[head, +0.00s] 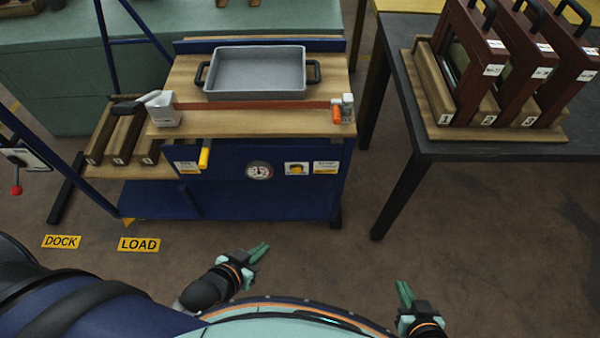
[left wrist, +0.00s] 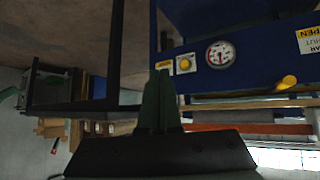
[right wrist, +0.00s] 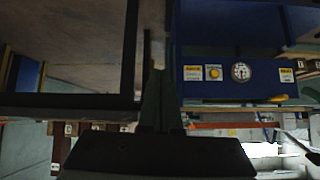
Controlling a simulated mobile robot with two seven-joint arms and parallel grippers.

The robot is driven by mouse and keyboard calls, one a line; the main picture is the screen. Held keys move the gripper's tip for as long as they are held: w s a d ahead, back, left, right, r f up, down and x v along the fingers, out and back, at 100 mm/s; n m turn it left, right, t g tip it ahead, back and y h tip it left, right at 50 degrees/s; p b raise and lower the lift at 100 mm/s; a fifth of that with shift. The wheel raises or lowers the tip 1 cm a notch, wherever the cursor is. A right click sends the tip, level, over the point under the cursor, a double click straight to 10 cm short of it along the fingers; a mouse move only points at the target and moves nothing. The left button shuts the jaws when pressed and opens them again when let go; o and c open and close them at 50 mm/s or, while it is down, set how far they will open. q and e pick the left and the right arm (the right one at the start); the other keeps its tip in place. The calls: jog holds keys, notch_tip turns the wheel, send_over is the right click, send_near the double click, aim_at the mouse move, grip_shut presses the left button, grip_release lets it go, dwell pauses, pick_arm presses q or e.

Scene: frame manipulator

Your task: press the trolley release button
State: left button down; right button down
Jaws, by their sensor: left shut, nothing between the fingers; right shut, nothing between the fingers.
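The blue trolley (head: 230,200) stands in front of me with a wooden top. On its front panel a round yellow button (head: 296,169) sits on a white plate, right of a dial gauge (head: 259,171). The button also shows in the left wrist view (left wrist: 185,64) and the right wrist view (right wrist: 214,73). My left gripper (head: 262,248) is shut and empty, low in front of the trolley and apart from it. My right gripper (head: 402,287) is shut and empty, further right, also clear of the trolley. Neither touches the button.
A grey tray (head: 255,75) with black handles sits on the trolley top. A yellow handle (head: 204,157) sticks out left of the gauge. A dark table (head: 470,150) with framed panels stands at the right. Floor between me and the trolley is clear.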

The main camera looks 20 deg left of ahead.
dwell(0.3)
